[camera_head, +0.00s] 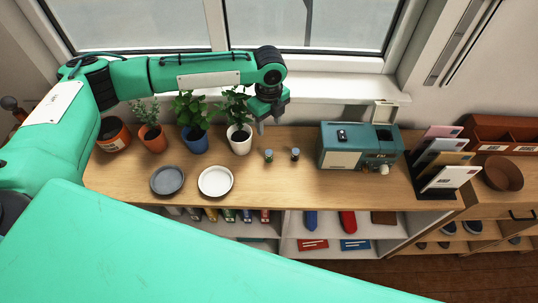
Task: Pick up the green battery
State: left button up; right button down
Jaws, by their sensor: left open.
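Two small upright cylinders stand on the wooden counter (330,187), right of the potted plants. The left one looks like the green battery (268,156), with a greenish body and a pale top. The other battery (295,155) stands a short way to its right and looks darker; its colour is hard to tell. My left gripper (270,126) is open and empty, pointing down above and behind the green battery, close to the white pot. It is apart from both batteries. My right gripper is out of view.
Plants in a white pot (239,141), a blue pot (195,141) and an orange pot (153,140) stand at left. A grey saucer (167,180) and a white saucer (215,181) lie in front. A teal machine (350,148) stands right; the counter before the batteries is clear.

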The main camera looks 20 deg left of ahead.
pick_arm(q)
jog(key=p, duration=0.2)
send_over(269, 152)
jog(key=f, duration=0.8)
jog(key=shift+w+a, duration=0.15)
jog(key=shift+w, duration=0.15)
jog(key=shift+s+f+p, duration=0.1)
jog(key=shift+f+p, duration=0.25)
jog(key=shift+p, duration=0.25)
notch_tip(269, 152, down, 4)
jog(key=shift+s+f+p, duration=0.1)
jog(key=shift+s+p, duration=0.05)
jog(key=shift+p, duration=0.95)
jog(key=shift+f, duration=0.2)
grip_shut()
